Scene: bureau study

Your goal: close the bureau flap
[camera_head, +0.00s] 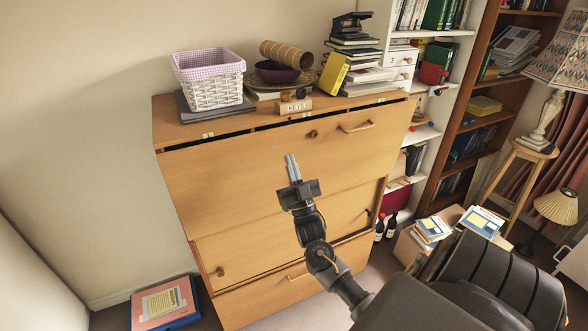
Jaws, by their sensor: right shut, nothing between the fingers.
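The wooden bureau (165,129) stands against the wall. Its flap (225,175) is the broad upper front panel, with a wooden pull handle (357,127) and a small round knob (312,134) near its upper edge. The flap is raised and nearly upright; a dark gap shows between its upper edge and the bureau top. My right gripper (291,160) is shut and empty, pointing up in front of the flap's middle, below the knob. I cannot tell whether it touches the flap. My left gripper is out of view.
On the bureau top are a white basket (212,85), a purple bowl (277,72), a keys block (295,107) and stacked books (352,65). Bookshelves (432,130) stand to the right. A box with books (432,228) and bottles (391,226) stand on the floor at right.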

